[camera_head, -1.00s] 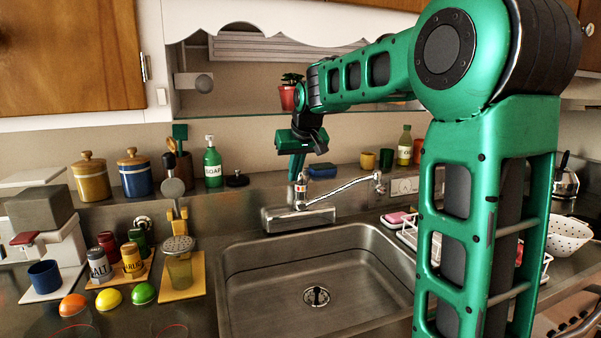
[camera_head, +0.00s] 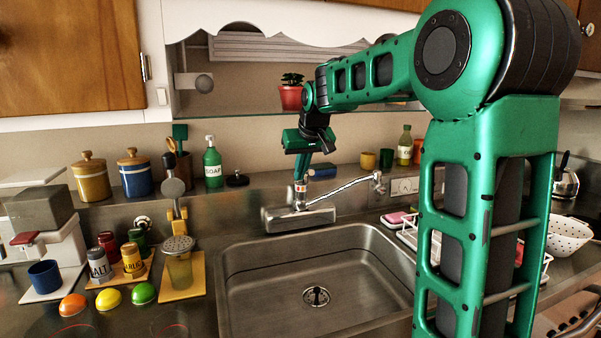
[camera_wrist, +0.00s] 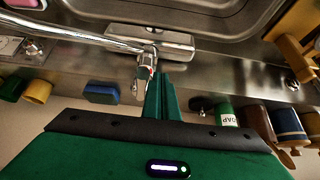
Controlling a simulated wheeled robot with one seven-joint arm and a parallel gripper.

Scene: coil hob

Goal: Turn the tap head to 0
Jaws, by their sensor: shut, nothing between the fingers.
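The chrome tap stands behind the sink on a grey block base (camera_head: 290,218). Its tap head (camera_head: 300,192) is the upright chrome part, with a small red mark that shows in the wrist view (camera_wrist: 147,71). The spout (camera_head: 345,187) reaches to the right. My gripper (camera_head: 301,176) points down just above and behind the tap head, its green fingers shut and empty. In the wrist view the shut fingertips (camera_wrist: 164,78) are right beside the tap head; whether they touch it I cannot tell.
A blue sponge (camera_head: 322,171) lies just right of my fingers. A soap bottle (camera_head: 212,164) and a dark stopper (camera_head: 237,180) stand to the left. The sink (camera_head: 260,285) is empty. A potted plant (camera_head: 291,95) sits on the shelf near my wrist.

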